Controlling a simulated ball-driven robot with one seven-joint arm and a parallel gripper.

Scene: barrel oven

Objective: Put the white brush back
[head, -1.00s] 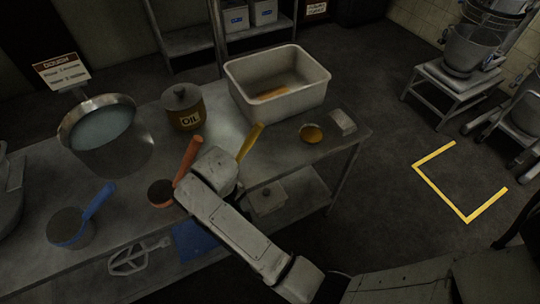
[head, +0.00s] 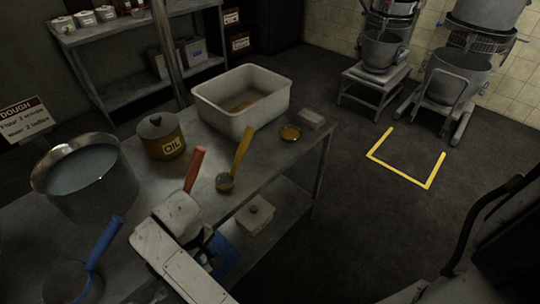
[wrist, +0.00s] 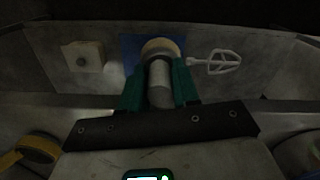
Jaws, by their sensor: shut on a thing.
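In the wrist view, my gripper (wrist: 160,92) has its green fingers closed on either side of a pale cylinder with a cream round end, which looks like the white brush (wrist: 161,48). The brush is hidden by my arm there. I cannot see an obvious empty holder for it.
A lidded box (head: 254,216) and a blue sheet (wrist: 131,45) lie below.

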